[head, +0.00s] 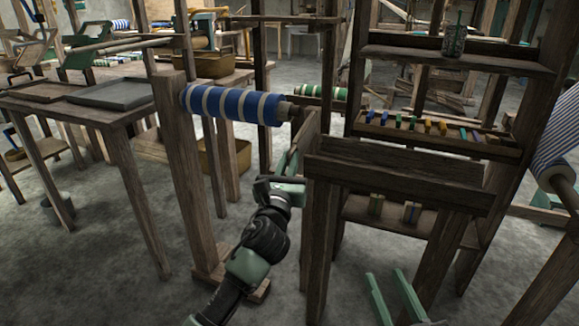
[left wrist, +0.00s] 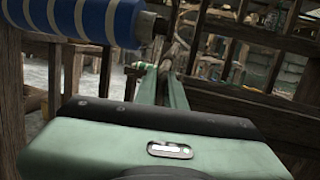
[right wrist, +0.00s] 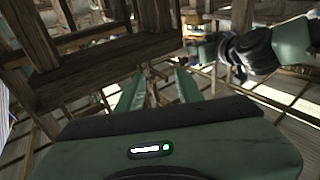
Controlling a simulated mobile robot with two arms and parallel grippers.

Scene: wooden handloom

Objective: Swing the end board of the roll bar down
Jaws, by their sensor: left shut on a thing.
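The roll bar carries a blue-and-white striped cloth roll (head: 232,104), which also shows in the left wrist view (left wrist: 75,20). Its bare wooden end points right, to a narrow brown end board (head: 309,130) that stands tilted beside the post. My left gripper (head: 291,160) is at the lower part of this board, shut on it. The left wrist view shows its green fingers (left wrist: 163,85) close together, reaching forward; the exact contact is mostly hidden behind the gripper body. My right gripper (head: 395,292) is open and empty, low at the front right; its fingers (right wrist: 160,88) are apart.
A wooden crossbeam (head: 395,180) on posts stands just right of my left gripper. Behind it, a shelf rack (head: 440,143) holds coloured spools. A table (head: 75,108) with a grey tray is at left. Floor between the table and the loom is open.

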